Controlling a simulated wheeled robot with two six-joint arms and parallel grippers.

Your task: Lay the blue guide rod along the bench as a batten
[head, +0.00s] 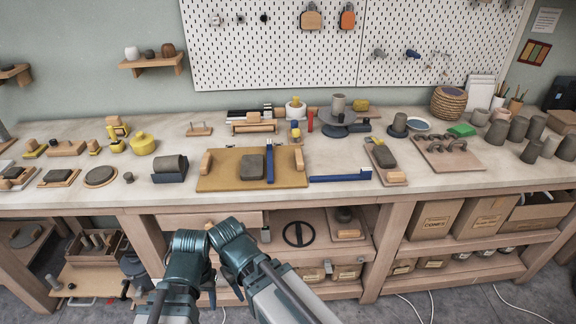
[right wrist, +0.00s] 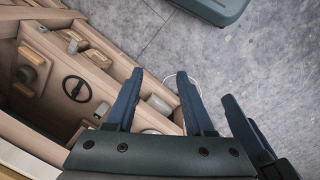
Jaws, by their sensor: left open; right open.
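Two blue rods are on the bench (head: 470,185) in the head view. One blue rod (head: 335,178) lies on the bare top near the front edge, along the bench, with a raised block at its right end. The other blue rod (head: 270,162) lies front to back on a wooden board (head: 220,182), beside a grey clay block (head: 251,168). My left gripper (head: 208,286) is open, empty and low in front of the bench, away from both rods. My right gripper is open and empty in the right wrist view (right wrist: 160,74), with floor and shelf beyond its fingers.
A clay block in a dark cradle (head: 170,167) stands left of the board. A small board with a dark block (head: 385,155) stands right of the lying rod. The bench's front strip is mostly clear. The lower shelf holds a black ring (head: 298,234).

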